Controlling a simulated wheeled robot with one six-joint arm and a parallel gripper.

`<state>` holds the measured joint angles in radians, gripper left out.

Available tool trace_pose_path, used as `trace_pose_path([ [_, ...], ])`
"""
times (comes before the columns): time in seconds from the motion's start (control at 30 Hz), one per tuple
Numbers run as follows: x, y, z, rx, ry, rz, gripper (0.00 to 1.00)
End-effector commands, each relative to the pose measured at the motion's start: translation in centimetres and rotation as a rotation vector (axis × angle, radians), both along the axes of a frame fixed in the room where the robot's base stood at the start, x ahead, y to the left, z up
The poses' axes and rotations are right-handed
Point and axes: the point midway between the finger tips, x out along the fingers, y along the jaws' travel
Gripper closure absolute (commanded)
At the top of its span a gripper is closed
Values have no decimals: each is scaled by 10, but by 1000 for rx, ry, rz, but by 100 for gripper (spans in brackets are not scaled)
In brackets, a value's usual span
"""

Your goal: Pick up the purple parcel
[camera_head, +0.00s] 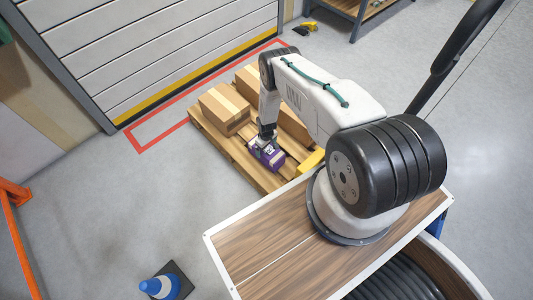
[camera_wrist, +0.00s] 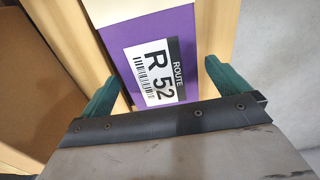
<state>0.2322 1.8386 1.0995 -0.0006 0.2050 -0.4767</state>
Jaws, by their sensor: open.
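The purple parcel (camera_head: 268,155) lies on the wooden pallet (camera_head: 232,152), near its front edge. In the wrist view the purple parcel (camera_wrist: 122,40) shows a white label reading "ROUTE R 52" with a barcode. My gripper (camera_wrist: 160,85) is open, with one green finger on each side of the parcel in that view. No contact between the fingers and the parcel can be made out. In the head view my gripper (camera_head: 266,140) is right over the parcel and partly hides it. The far end of the parcel is cut off in the wrist view.
A cardboard box (camera_head: 224,109) stands on the pallet behind the parcel, with more boxes beside it, partly behind my arm. A yellow item (camera_head: 311,162) lies right of the parcel. A blue and white cone (camera_head: 160,287) stands at the front. The floor left of the pallet is clear.

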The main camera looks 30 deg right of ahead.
Motion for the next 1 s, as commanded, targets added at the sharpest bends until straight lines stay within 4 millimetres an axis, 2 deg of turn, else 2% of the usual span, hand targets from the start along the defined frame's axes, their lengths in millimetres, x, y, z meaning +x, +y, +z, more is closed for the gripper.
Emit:
trace_pose_path([
  [0.17,1,-1,-16,-1,-2,-1,0],
  [0.4,1,-1,-17,-1,-2,-1,0],
  [0.43,1,-1,-17,-1,-2,-1,3],
  [0.63,2,-1,-17,-2,-3,0,58],
  [1.0,3,-1,-11,-2,-5,0,58],
])
